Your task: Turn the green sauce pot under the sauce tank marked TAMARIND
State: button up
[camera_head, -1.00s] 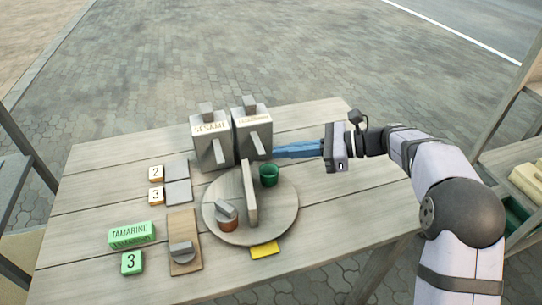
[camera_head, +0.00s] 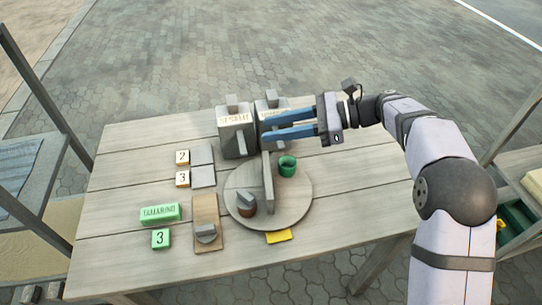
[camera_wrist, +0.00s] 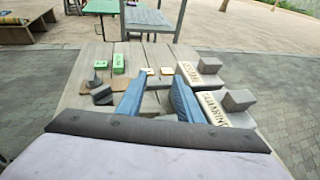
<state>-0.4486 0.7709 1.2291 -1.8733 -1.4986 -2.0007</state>
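The green sauce pot (camera_head: 287,166) stands on the right side of the round wooden turntable (camera_head: 297,205). An upright grey board (camera_head: 268,190) crosses the turntable. A brown pot with a grey piece on it (camera_head: 246,208) stands left of the board. The TAMARIND tank (camera_head: 270,104) is behind the turntable, partly hidden by my fingers; its label shows in the wrist view (camera_wrist: 212,108). The SESAME tank (camera_head: 236,135) stands left of it. My gripper (camera_head: 264,128) is open and empty, its fingers in front of or over the TAMARIND tank; contact cannot be told.
A green TAMARIND block (camera_head: 160,213), a green 3 block (camera_head: 161,239) and a wooden board with a grey knob (camera_head: 206,233) lie at left. Tiles marked 2 (camera_head: 182,157) and 3 (camera_head: 183,179) sit beside grey plates. A yellow piece (camera_head: 279,236) lies by the turntable.

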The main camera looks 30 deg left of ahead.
jog(key=s+a+r+n+g+p, duration=0.1)
jog(key=s+a+r+g+p, duration=0.1)
jog(key=s+a+r+p, duration=0.55)
jog(key=s+a+r+n+g+p, duration=0.15)
jog(key=s+a+r+p, duration=0.35)
jog(key=s+r, duration=0.5)
jog(key=w+a+r+m+t+y+p, duration=0.3)
jog(key=w+a+r+m+t+y, duration=0.3)
jog(key=a+m, duration=0.5)
jog(key=w+d+f+m+t+h, duration=0.25)
jog(key=w+f+m+t, duration=0.2)
jog(key=w+m, duration=0.4)
jog(key=w+d+f+m+t+h, duration=0.1)
jog(key=w+f+m+t+h, duration=0.2)
jog(key=w+m+t, duration=0.5)
jog(key=m+g+h, duration=0.8)
jog(key=m+h, duration=0.5)
jog(key=m, duration=1.2)
send_over(268, 173)
notch_tip(268, 173, down, 18)
jog(key=shift+a, duration=0.15)
jog(key=shift+s+d+m, duration=0.1)
jog(key=shift+d+m, duration=0.1)
jog(key=shift+m, duration=0.9)
